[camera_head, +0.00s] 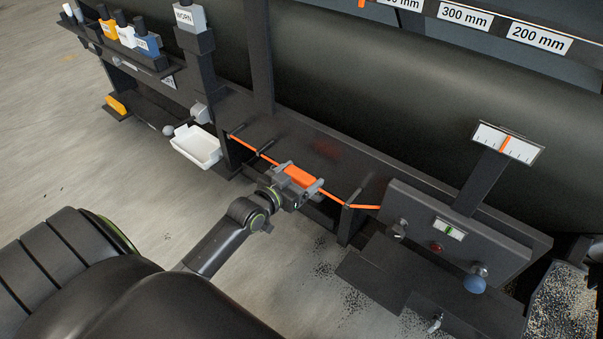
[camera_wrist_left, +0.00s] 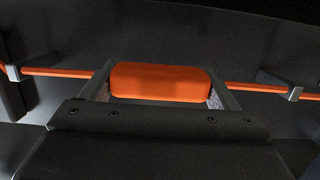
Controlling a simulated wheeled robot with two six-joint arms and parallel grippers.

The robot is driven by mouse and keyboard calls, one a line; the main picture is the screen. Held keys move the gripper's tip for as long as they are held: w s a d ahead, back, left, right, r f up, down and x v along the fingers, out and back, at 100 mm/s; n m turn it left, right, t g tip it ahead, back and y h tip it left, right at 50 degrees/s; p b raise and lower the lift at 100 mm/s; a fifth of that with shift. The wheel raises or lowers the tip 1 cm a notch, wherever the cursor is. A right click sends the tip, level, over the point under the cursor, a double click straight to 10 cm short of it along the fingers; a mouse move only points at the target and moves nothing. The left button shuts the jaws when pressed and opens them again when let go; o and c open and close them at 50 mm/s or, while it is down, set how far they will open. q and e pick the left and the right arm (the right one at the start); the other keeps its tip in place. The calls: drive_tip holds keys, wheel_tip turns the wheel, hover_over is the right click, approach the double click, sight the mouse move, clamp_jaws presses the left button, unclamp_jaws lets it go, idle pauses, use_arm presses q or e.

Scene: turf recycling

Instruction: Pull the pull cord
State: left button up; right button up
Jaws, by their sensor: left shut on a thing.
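The orange pull cord (camera_head: 332,194) runs along the front of the dark machine, held by several small posts. A thicker orange grip (camera_head: 299,175) sits on the cord. My left gripper (camera_head: 297,182) is at this grip, with its fingers on either side. In the left wrist view the orange grip (camera_wrist_left: 160,82) fills the space between the two fingers (camera_wrist_left: 160,88), and the thin cord (camera_wrist_left: 265,87) runs out to both sides through small brackets. The cord bends at a post to the right of my gripper. My right gripper is not in view.
A white tray (camera_head: 196,147) and a shelf of labelled blocks (camera_head: 140,45) are at the left. A large dark roller (camera_head: 400,90) lies behind the cord.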

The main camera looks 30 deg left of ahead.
use_arm(q)
drive_tip(key=shift+f, duration=0.5)
drive_tip(key=shift+r, duration=0.1)
drive_tip(key=shift+r+p, duration=0.6)
drive_tip(key=shift+r, duration=0.1)
